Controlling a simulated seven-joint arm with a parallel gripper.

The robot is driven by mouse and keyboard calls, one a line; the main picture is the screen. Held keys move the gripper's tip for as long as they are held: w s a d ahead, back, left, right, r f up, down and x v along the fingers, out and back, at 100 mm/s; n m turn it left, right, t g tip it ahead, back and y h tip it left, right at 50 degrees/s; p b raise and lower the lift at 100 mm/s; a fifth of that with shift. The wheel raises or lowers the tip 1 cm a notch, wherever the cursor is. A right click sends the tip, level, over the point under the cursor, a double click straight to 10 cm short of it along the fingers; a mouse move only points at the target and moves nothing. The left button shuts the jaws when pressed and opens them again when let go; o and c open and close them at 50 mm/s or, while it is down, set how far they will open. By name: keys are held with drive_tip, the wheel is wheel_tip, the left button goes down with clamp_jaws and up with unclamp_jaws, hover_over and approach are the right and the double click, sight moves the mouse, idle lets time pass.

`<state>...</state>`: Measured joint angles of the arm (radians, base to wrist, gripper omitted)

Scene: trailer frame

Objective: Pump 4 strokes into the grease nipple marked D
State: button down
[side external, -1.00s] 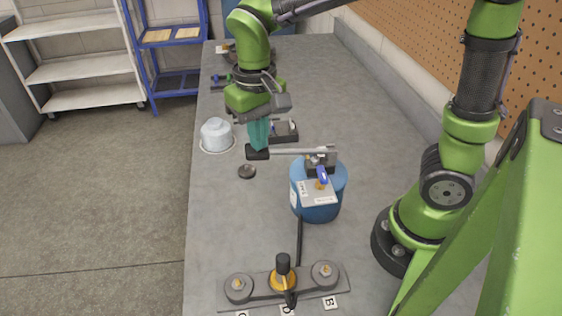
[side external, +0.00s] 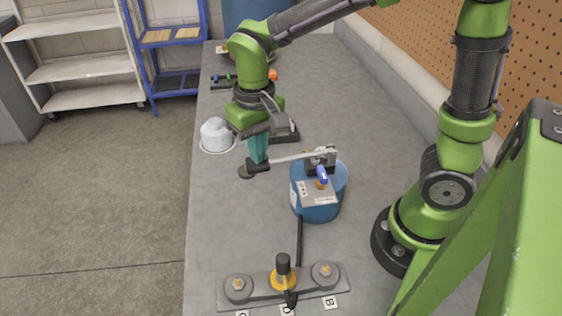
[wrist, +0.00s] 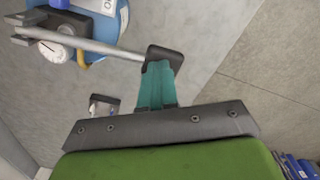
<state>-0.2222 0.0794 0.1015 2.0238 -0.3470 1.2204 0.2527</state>
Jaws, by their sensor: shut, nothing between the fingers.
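The grease pump is a blue drum (side external: 318,205) with a lever (side external: 290,158) on its top and a black grip (side external: 258,166) at the lever's left end. My gripper (side external: 258,152) has teal fingers, shut and empty, with their tips against the grip from above. In the wrist view the fingers (wrist: 157,86) meet the grip (wrist: 163,55). The lever slopes down towards the grip. A black hose (side external: 299,240) runs from the drum to a dark coupler (side external: 283,266) on the middle fitting of the nipple bar (side external: 255,290). The middle label is partly hidden and I cannot read it.
Outer fittings stand at left (side external: 238,285) and right (side external: 325,270); the right label reads B. A pressure gauge (wrist: 50,49) shows in the wrist view.

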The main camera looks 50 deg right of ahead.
drive_tip(key=shift+f, duration=0.4)
drive_tip(key=shift+r, duration=0.1)
wheel_tip(320, 180, up, 12)
drive_tip(key=shift+s+d, duration=0.3)
drive_tip(key=shift+s, duration=0.05)
idle(0.5)
drive_tip(key=shift+f, duration=0.2)
drive_tip(key=s+d+f+m+t+y, duration=0.1)
drive_tip(key=s+d+f+t+y, duration=0.1)
drive_tip(key=s+d+t, duration=0.4)
drive_tip(key=shift+s+d+f+t, duration=0.25)
drive_tip(key=shift+s+d+t, duration=0.05)
drive_tip(key=shift+s+t, duration=0.35)
